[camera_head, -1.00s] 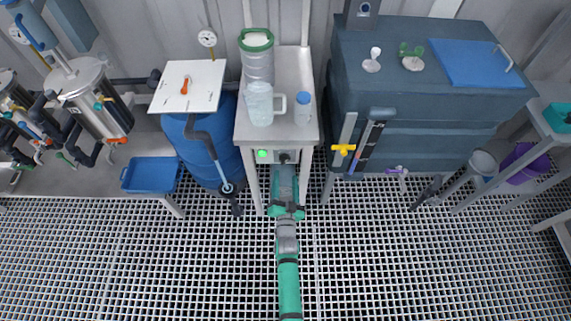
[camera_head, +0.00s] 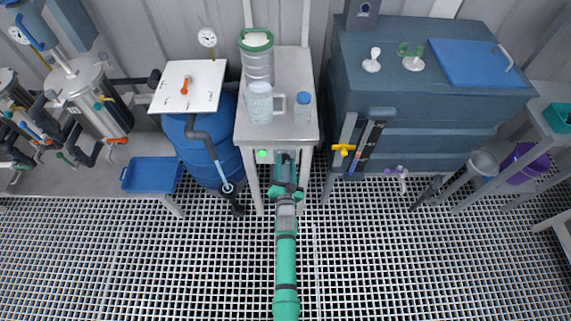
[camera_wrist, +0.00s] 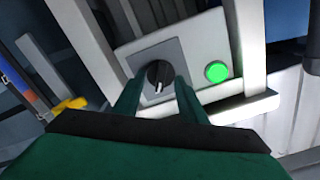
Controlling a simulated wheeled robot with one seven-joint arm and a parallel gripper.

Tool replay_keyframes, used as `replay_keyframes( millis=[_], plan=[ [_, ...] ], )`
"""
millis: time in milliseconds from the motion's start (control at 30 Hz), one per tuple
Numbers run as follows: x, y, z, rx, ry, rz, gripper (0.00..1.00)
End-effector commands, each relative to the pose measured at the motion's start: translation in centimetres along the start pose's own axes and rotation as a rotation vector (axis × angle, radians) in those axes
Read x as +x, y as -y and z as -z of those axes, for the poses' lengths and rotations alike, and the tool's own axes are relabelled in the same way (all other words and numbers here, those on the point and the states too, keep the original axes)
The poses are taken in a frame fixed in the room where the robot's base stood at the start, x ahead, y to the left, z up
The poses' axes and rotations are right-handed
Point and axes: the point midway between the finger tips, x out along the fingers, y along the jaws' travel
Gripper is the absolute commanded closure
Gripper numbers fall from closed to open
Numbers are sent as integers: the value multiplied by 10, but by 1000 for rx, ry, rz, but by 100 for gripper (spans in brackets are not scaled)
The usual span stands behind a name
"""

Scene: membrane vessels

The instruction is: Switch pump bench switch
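The pump bench switch (camera_wrist: 158,76) is a black rotary knob with a white mark, on a dark square plate of a pale control box (camera_wrist: 200,45). A lit green lamp (camera_wrist: 217,72) sits beside it; the lamp also shows in the head view (camera_head: 262,154). In the wrist view my gripper (camera_wrist: 154,92) has its two green fingers apart, one on each side of the knob. I cannot tell whether they touch it. In the head view my gripper (camera_head: 286,158) is at the front of the bench and hides the knob.
The bench top (camera_head: 296,70) above carries a green-lidded jar (camera_head: 258,62), a clear jug (camera_head: 260,104) and a blue-capped bottle (camera_head: 303,110). Bench legs stand on both sides of my arm. A blue drum (camera_head: 200,150) is at left, a dark tank (camera_head: 415,110) at right.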

Motion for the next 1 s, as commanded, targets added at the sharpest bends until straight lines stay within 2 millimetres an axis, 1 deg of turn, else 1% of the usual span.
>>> replay_keyframes(
  millis=[33,67,100,367,567,767,1000],
  plan=[
    [0,0,0,0,0,0,75],
    [0,0,0,0,0,0,82],
    [0,0,0,0,0,0,87],
    [0,0,0,-18,0,0,87],
    [0,0,0,-94,0,-1,87],
    [0,1,0,-244,0,-1,87],
    [-1,2,-1,-469,0,-2,87]
  ],
)
